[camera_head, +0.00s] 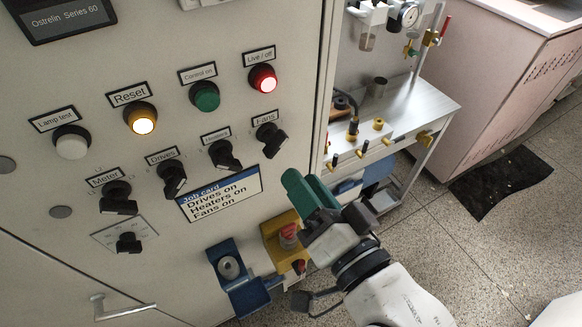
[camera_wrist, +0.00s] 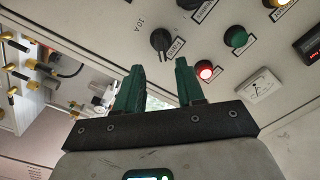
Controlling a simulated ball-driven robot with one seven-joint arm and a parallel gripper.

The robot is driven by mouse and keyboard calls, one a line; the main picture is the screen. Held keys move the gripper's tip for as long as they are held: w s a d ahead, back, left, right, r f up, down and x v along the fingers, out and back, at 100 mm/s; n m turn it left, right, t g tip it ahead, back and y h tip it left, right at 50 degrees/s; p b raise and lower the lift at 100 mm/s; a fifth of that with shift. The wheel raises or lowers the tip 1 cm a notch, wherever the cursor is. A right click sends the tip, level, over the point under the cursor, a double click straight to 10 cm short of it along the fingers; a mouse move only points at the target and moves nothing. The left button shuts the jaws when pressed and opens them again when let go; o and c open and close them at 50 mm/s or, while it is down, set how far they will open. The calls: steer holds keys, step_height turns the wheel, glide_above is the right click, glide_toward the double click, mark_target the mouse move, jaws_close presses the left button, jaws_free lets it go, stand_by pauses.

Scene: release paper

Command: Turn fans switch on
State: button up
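The fans switch (camera_head: 270,138) is a black rotary knob under a "Fans" label at the right of the cabinet panel's switch row. My gripper (camera_head: 307,180), with green fingers, is below and right of the knob in the head view. In the wrist view my gripper (camera_wrist: 160,64) has its fingers apart with nothing between them. The fingertips appear clear of the knob; the exact gap is hard to tell.
The heaters switch (camera_head: 224,154) and drives switch (camera_head: 173,179) are left of the fans switch. The red live lamp (camera_head: 262,78) glows above it. A job card (camera_head: 219,193) is below. A yellow box with a red button (camera_head: 289,236) protrudes near my wrist. A metal bench (camera_head: 415,108) stands right.

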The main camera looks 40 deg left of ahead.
steer(key=shift+v, duration=1.45)
